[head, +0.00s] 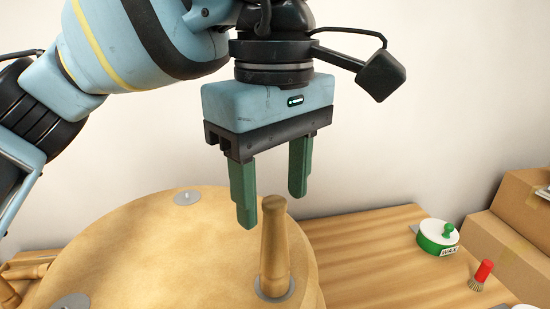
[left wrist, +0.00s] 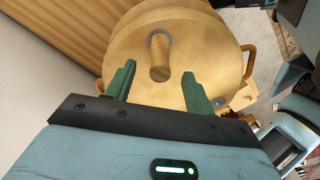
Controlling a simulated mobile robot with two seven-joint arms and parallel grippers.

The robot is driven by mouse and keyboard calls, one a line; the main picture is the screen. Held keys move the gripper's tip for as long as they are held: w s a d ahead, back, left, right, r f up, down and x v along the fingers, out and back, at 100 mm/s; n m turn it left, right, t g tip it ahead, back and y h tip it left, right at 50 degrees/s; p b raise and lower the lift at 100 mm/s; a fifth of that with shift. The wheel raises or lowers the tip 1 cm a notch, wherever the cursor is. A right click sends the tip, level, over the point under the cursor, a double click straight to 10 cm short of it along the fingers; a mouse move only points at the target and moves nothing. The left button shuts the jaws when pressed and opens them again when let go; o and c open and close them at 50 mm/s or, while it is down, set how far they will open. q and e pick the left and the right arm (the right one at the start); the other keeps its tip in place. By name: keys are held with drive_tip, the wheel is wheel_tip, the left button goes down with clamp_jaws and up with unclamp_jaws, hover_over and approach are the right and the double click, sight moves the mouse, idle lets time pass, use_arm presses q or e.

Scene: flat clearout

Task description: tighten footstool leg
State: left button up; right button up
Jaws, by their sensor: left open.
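The footstool (head: 150,245) lies with its round tan underside up on a wooden table. One wooden leg (head: 274,245) stands upright in a grey metal plate near its right edge. My left gripper (head: 272,205) is open and empty, pointing down above and around the line of the leg's top. In the left wrist view the leg (left wrist: 159,58) shows end-on, a little beyond and between the two green fingers (left wrist: 158,88). Two other metal plates (head: 187,197) on the footstool are bare. My right gripper is in neither view.
A green and white wax tin (head: 437,238) and a red-handled brush (head: 481,275) stand on the table (head: 365,250) at the right. Cardboard boxes (head: 515,225) are beyond them. Loose turned wooden pieces (head: 10,294) lie at the left edge.

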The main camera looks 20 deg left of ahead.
sight(274, 202)
use_arm(q)
wheel_tip(274, 202, down, 3)
drive_tip(key=shift+f, duration=0.5)
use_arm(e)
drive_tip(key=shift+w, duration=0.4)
